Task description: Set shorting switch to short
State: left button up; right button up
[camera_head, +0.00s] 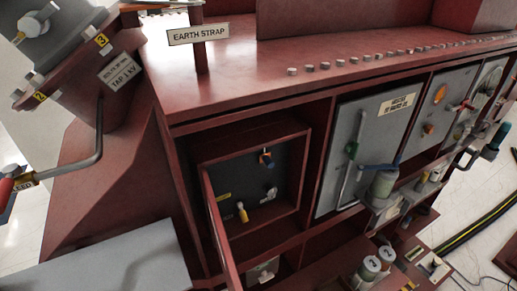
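An open red compartment (303,200) in the front of the red cabinet shows a dark panel (240,175). On the panel are an orange and dark blue knob (265,158) at the top, a grey fitting (271,193) lower right, and a yellow-tipped part (242,211) lower left. The small labels beside them are too small to read, so I cannot tell which part is the shorting switch or its position. The compartment's door (220,236) stands swung open toward me, seen nearly edge-on. Neither of my grippers is in view.
An "EARTH STRAP" sign (198,34) stands on the bolted cabinet top (235,80). A crank with a red grip (92,150) juts out at left. A grey closed panel (367,145), grey cylinders (371,266) and piping crowd the right. A grey flat surface (110,262) lies lower left.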

aim_at(243, 215)
jog(key=i+l+u, duration=0.1)
jog(key=l, duration=0.4)
jog(key=i+l+u, duration=0.15)
jog(key=l, duration=0.3)
jog(key=i+l+u, duration=0.1)
jog(key=l, duration=0.4)
jog(key=i+l+u, duration=0.1)
jog(key=l, duration=0.45)
jog(key=i, duration=0.1)
